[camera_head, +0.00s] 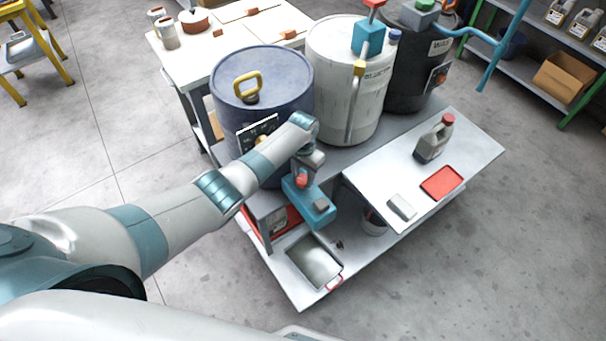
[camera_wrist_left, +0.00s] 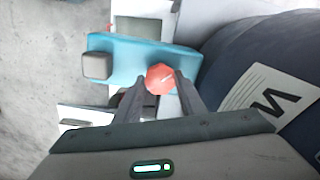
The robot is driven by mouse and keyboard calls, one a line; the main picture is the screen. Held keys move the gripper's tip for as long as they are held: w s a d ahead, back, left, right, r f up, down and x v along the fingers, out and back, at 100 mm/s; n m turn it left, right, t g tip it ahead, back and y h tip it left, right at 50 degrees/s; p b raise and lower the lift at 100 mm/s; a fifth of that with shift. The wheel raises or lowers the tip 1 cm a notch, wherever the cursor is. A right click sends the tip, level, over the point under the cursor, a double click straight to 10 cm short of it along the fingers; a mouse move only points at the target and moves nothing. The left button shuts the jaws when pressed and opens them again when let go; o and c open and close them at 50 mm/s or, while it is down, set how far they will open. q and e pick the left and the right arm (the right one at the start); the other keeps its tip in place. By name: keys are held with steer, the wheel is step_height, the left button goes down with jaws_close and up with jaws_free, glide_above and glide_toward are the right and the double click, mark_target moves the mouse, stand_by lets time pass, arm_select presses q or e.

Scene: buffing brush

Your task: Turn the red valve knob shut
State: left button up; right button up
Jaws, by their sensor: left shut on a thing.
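The red valve knob (camera_head: 301,181) sits on a blue valve body (camera_head: 318,214) at the front of the drum stand. In the left wrist view the knob (camera_wrist_left: 160,77) shows as a red faceted cap between the fingertips. My left gripper (camera_wrist_left: 160,88) is shut on the knob, one dark finger on each side. In the head view the left wrist hangs just over the knob, and the fingers are hard to make out. A grey block (camera_wrist_left: 97,65) is on the blue body. My right gripper is not in view.
A blue drum (camera_head: 262,78) with a yellow handle stands close behind my left wrist, beside a white drum (camera_head: 340,100) and a dark drum. A metal tray (camera_head: 314,262) lies below the valve. A jug (camera_head: 434,140) and red tray (camera_head: 441,182) are on the shelf at right.

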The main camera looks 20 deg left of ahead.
mark_target(303, 178)
arm_select(q)
steer(key=shift+m, duration=1.4)
steer(key=shift+w, duration=0.1)
steer(key=o, duration=1)
steer(key=shift+o, duration=0.2)
steer(key=shift+r, duration=0.1)
step_height(303, 178, up, 17)
steer(key=shift+r+b, duration=0.15)
steer(key=shift+b, duration=0.15)
